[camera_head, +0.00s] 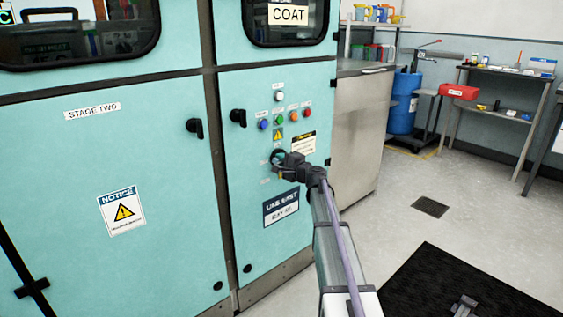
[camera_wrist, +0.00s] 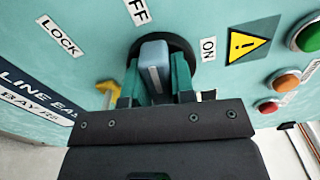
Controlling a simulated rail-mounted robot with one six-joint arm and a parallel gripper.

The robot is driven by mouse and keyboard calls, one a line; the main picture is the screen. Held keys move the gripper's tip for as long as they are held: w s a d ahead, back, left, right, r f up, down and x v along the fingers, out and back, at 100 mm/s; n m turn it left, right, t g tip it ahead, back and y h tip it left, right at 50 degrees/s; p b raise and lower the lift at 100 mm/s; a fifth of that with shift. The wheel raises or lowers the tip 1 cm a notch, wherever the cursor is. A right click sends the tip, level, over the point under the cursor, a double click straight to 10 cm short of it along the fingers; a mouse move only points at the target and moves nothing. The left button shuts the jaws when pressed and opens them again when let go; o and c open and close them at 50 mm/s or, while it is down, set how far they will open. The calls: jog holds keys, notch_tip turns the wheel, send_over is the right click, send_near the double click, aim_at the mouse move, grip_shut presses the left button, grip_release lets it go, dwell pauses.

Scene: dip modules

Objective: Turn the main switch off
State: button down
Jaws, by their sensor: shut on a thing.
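The main switch (camera_wrist: 154,65) is a grey-blue handle on a round black base, set in the teal panel. In the wrist view its handle runs up the picture, roughly toward the OFF label (camera_wrist: 137,10). The ON label (camera_wrist: 208,49) is right of the base and the LOCK label (camera_wrist: 60,36) is at upper left. My gripper (camera_wrist: 155,82) is shut on the handle, one teal finger on each side. In the head view my gripper (camera_head: 281,160) is at the panel and covers most of the switch.
Coloured buttons (camera_head: 279,121) and a yellow warning sign (camera_head: 278,135) sit just above the switch. A yellow part (camera_wrist: 108,87) is close to the left finger in the wrist view. Black door handles (camera_head: 195,128) stick out to the left. Open floor lies to the right.

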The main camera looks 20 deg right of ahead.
jog(key=shift+n, duration=0.8)
jog(key=c, duration=1)
grip_release()
jog(key=shift+o, duration=0.2)
jog(key=v, duration=1.1)
